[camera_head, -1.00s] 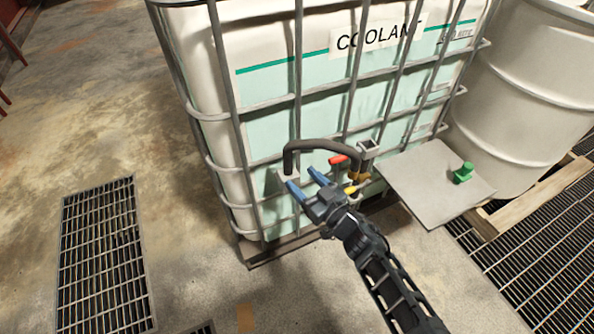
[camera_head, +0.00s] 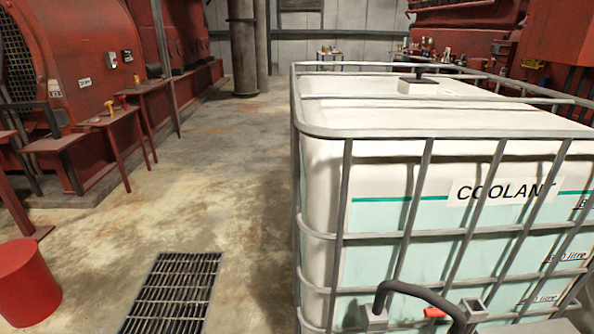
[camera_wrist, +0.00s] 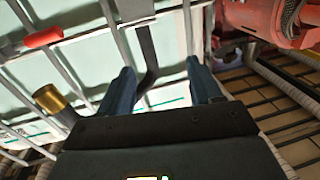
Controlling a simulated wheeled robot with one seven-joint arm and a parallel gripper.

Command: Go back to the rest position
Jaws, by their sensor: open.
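My gripper (camera_wrist: 160,78) shows in the wrist view with its two blue fingers apart and nothing between them that I can see as held. A dark hose or strap (camera_wrist: 147,50) shows beyond the fingers, in front of the caged tank. My arm and gripper are out of the head view. The coolant tank (camera_head: 400,240), white and pale green in a grey bar cage, fills the right of the head view. A black bent hose (camera_head: 415,290) and a red handle (camera_head: 435,312) show at its bottom front. The red handle (camera_wrist: 43,38) and a brass fitting (camera_wrist: 50,98) also show in the wrist view, left of the fingers.
A floor grate (camera_head: 172,290) and a red drum (camera_head: 25,282) lie to the left. Red machines with small side tables (camera_head: 105,118) line the left wall. The concrete aisle (camera_head: 215,170) left of the tank is clear. Red machinery (camera_wrist: 265,18) shows at upper right in the wrist view.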

